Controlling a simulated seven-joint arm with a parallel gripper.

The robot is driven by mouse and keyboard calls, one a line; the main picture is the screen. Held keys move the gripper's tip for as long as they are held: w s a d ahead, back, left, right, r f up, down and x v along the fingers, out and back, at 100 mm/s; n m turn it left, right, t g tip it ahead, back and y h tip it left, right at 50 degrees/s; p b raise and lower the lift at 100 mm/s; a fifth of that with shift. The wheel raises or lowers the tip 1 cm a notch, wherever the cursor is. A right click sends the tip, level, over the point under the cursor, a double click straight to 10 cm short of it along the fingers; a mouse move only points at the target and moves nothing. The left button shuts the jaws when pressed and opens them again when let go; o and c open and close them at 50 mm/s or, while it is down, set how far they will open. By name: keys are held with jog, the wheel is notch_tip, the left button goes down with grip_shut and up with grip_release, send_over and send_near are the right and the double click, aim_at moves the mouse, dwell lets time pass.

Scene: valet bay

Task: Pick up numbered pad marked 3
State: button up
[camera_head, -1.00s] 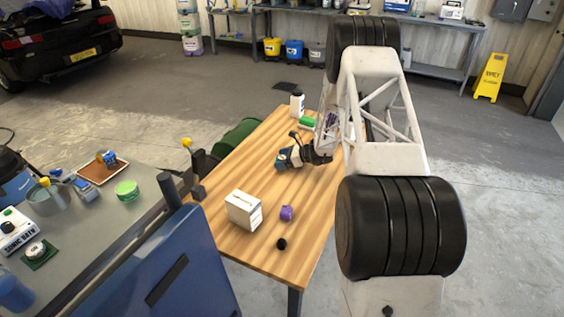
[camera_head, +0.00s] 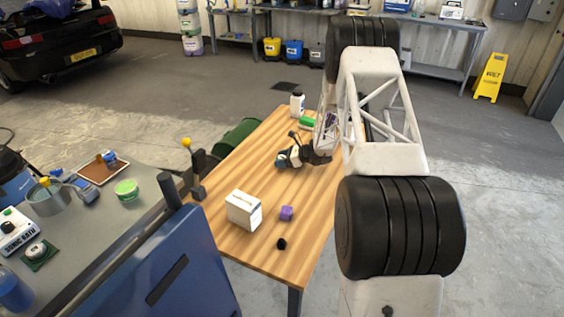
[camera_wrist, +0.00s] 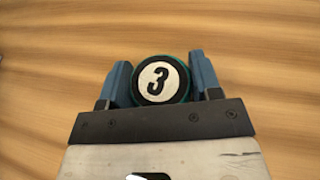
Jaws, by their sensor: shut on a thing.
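The numbered pad marked 3 (camera_wrist: 160,79) is a round dark pad with a teal edge and a black 3 on a white disc. In the wrist view it sits between the two blue fingers of my gripper (camera_wrist: 162,82), which is shut on it. In the head view my gripper (camera_head: 288,158) is over the wooden table, left of my arm, and the pad (camera_head: 281,162) shows only as a small teal patch at the fingers. I cannot tell how far it is from the table top.
On the wooden table (camera_head: 262,175) stand a white box (camera_head: 243,210), a purple block (camera_head: 286,213), a small black item (camera_head: 281,244), a white bottle (camera_head: 297,104) and a green item (camera_head: 307,123). A grey workbench (camera_head: 95,225) is at left. Wood around my gripper is clear.

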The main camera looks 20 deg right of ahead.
jog(key=shift+r, duration=0.15)
jog(key=shift+r, duration=0.8)
jog(key=shift+s+r, duration=0.2)
jog(key=shift+r, duration=0.7)
jog(key=s+a, duration=0.1)
jog(key=s, duration=0.4)
jog(key=s+a+r, duration=0.1)
jog(key=s, duration=0.9)
jog(key=shift+s+a+r, duration=0.15)
jog(key=shift+a, duration=0.25)
